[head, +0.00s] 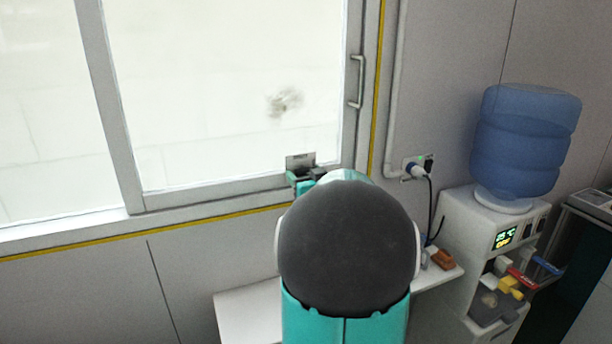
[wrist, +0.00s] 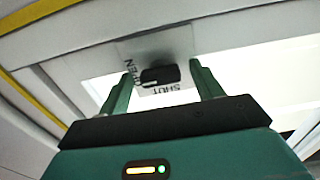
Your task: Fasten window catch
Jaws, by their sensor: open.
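The window catch (wrist: 160,75) is a small black knob on a pale plate on the window frame. In the wrist view its plate reads OPEN at the left and SHUT below the knob. The knob lies roughly across the picture; which mark it points to is hard to tell. My gripper (wrist: 161,70) is open, with one green finger on each side of the knob. No clear contact shows. In the head view my arm hides most of my gripper and the catch; a grey plate (head: 299,160) shows at the sash's lower edge.
The window sash (head: 225,192) has a grey pull handle (head: 357,81) on its right stile. A white shelf (head: 243,312) lies below. To the right are a plugged socket (head: 416,168) with a cable and a water dispenser (head: 467,215) with a blue bottle (head: 525,142).

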